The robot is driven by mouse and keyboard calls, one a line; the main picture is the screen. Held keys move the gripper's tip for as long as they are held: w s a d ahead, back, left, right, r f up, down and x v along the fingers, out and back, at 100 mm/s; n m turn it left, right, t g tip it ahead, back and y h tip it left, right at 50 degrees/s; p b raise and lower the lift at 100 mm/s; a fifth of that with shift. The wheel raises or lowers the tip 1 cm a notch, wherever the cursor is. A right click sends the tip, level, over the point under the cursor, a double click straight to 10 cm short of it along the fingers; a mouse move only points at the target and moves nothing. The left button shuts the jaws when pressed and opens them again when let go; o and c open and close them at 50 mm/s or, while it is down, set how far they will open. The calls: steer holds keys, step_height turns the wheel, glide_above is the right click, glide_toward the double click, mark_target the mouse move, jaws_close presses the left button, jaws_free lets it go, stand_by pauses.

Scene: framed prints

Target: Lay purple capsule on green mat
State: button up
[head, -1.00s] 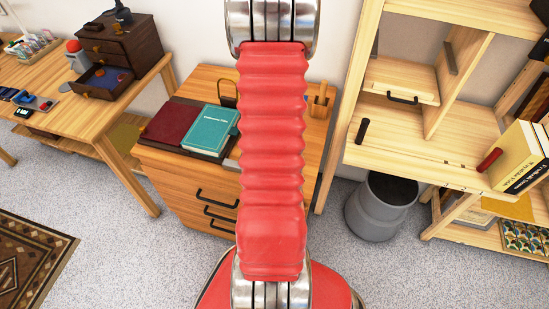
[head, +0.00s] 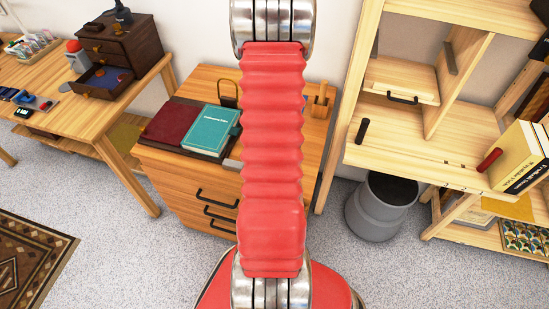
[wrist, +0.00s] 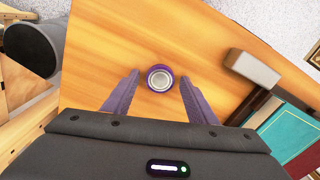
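The purple capsule (wrist: 160,78) shows in the wrist view as a small round thing with a purple rim and a pale, metallic centre, seen end-on over the wooden cabinet top. My gripper (wrist: 160,76) is open, one finger to the left and one to the right of the capsule, with a gap on each side. I cannot tell how far the fingertips are above the wood. In the head view my red arm hides the capsule and gripper. I cannot make out a green mat in either view.
A teal book (head: 211,131) and a dark red book (head: 169,123) lie on the wooden cabinet (head: 185,182). A grey block (wrist: 252,68) is right of the capsule in the wrist view. A grey bin (head: 381,208) and wooden shelf (head: 418,135) stand to the right.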

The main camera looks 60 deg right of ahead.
steer(key=c, duration=1)
steer(key=shift+c, duration=0.2)
steer(key=shift+r, duration=0.1)
step_height(320, 180, up, 8)
steer(key=shift+r, duration=0.95)
steer(key=shift+a, duration=0.1)
